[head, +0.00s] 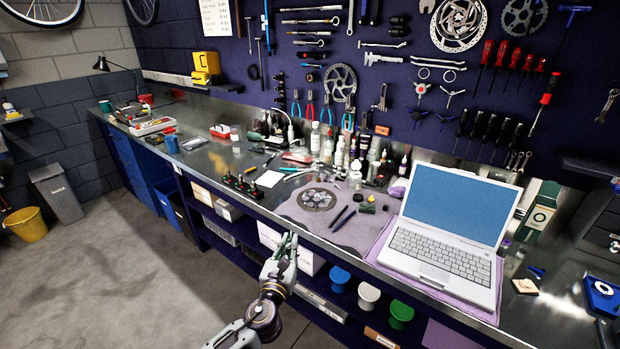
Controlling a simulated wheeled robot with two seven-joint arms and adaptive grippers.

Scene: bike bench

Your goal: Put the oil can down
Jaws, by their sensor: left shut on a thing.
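My left gripper (285,248) is in front of the workbench's front edge, low in the middle of the head view, with its fingers pointing up and toward the bench. It is shut on a small dark green thing (288,241), which I take to be the oil can. The fingers hide most of it, so its shape and tilt are hard to tell. The metal workbench top (226,160) lies beyond the gripper. My right gripper is not in view.
A grey mat (345,236) with a round sprocket (317,199) lies just beyond the gripper. An open laptop (449,240) stands right of it. Several bottles (340,152) crowd the back. Shelves with a white box (309,262) and tubs (368,296) lie below the front edge.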

